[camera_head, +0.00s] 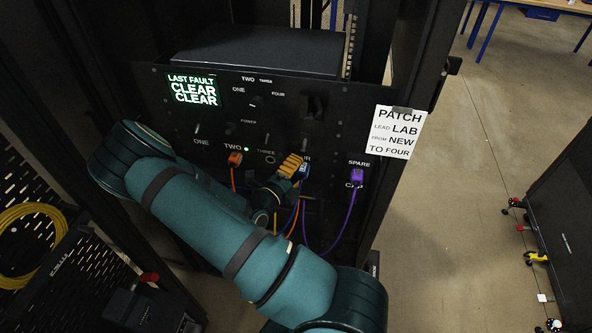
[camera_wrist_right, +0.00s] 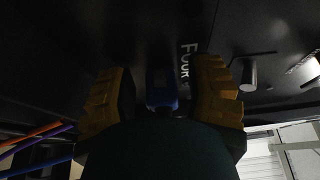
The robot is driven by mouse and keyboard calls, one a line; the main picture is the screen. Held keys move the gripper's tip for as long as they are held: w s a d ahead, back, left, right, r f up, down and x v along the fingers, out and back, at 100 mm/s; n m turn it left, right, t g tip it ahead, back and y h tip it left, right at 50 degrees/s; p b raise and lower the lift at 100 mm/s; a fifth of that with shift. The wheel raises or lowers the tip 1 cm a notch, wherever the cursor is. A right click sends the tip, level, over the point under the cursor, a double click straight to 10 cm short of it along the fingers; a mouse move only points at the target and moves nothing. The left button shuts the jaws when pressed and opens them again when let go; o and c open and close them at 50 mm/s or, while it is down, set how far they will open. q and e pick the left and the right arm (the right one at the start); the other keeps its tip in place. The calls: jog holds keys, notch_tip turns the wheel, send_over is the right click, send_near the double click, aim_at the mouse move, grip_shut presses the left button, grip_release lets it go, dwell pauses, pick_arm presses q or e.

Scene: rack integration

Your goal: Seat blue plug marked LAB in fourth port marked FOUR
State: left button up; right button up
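The blue plug (camera_head: 304,171) is at the panel by the fourth port, whose label is mostly covered by my right gripper (camera_head: 292,166). In the right wrist view the blue plug (camera_wrist_right: 162,88) stands against the dark panel, just left of the label FOUR (camera_wrist_right: 186,62). The yellow fingers of my right gripper (camera_wrist_right: 160,98) are on both sides of it, with dark gaps between, so the gripper looks open around the plug. How deep the plug sits is hidden. My left gripper is not in view.
An orange plug (camera_head: 235,158) sits at port TWO and a purple plug (camera_head: 357,177) below SPARE. Orange, blue and purple cables hang below the panel. A paper note (camera_head: 398,132) reads patch lead LAB from NEW to FOUR. A screen (camera_head: 192,90) shows CLEAR.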

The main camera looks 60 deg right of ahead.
dwell(0.3)
jog(key=a, duration=1.2)
jog(key=s+a+f+m+g+y+b, duration=0.35)
jog(key=s+a+f+m+y, duration=0.4)
jog(key=f, duration=0.25)
jog(key=s+a+f+m+g+y+b, duration=0.2)
jog(key=s+a+f+m+g+y, duration=0.3)
jog(key=f+m, duration=0.45)
jog(key=w+a+f+m+t+y+b, duration=0.2)
jog(key=a+f+m+t+y, duration=0.15)
jog(key=a+m, duration=0.25)
jog(key=w+a+f+m+t+y+b, duration=0.2)
jog(key=a+m+y, duration=0.25)
jog(key=a, duration=0.25)
jog(key=w+a+m+t+y+b, duration=0.1)
jog(key=w+a+m+t+b, duration=0.1)
jog(key=w+m+t, duration=0.3)
jog(key=w+m, duration=0.3)
jog(key=m, duration=0.2)
jog(key=shift+w+a+r, duration=0.15)
jog(key=shift+w+r, duration=0.05)
jog(key=shift+w, duration=0.15)
